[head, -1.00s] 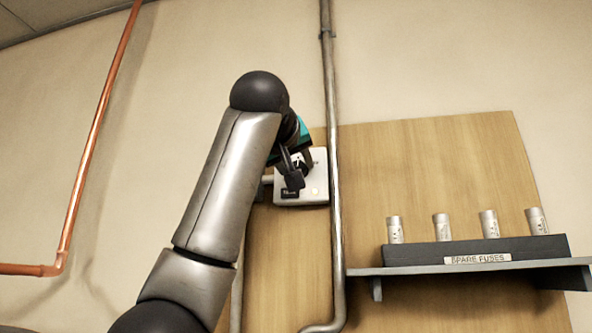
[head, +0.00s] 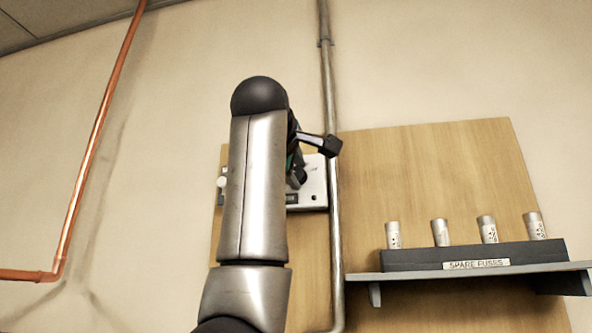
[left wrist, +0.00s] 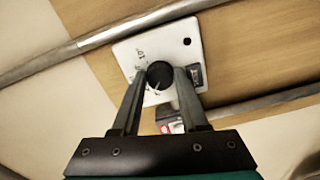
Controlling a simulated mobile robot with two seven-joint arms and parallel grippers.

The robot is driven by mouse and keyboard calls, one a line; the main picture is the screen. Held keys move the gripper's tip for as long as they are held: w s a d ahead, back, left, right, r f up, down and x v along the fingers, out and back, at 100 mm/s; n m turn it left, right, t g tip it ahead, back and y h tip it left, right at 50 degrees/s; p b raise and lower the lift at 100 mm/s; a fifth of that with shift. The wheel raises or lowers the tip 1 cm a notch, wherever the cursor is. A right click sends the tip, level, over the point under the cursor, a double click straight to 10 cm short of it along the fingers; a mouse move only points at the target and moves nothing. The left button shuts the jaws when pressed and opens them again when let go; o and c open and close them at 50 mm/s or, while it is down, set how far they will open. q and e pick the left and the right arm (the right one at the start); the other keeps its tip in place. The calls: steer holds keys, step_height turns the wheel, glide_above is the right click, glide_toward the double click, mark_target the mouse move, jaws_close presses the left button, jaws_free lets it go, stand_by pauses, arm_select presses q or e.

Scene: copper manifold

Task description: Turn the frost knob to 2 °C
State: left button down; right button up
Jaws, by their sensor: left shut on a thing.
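The frost knob (left wrist: 160,74) is a round black knob on a white box plate (left wrist: 130,55), seen in the left wrist view with small printed marks beside it. My left gripper (left wrist: 160,80) has one finger on each side of the knob and is shut on it. In the head view, the white box (head: 315,188) is partly covered by my left forearm, and my left gripper (head: 315,162) is turned in front of it. The knob is hidden there. A small dark display (left wrist: 196,77) sits on the plate; its reading is too small to tell. My right gripper is not in view.
A grey vertical pipe (head: 335,230) runs close beside the box on the right. A shelf (head: 470,268) at the right bears a dark "SPARE FUSES" holder (head: 400,261) with several fuses. A copper pipe (head: 95,150) runs at the far left. The wall between is clear.

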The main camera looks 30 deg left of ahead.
arm_select(q)
steer(key=shift+n, duration=1.2)
steer(key=shift+c, duration=2.2)
jaws_free()
steer(key=shift+s, duration=0.5)
steer(key=b+v, duration=0.5)
steer(key=v, duration=0.9)
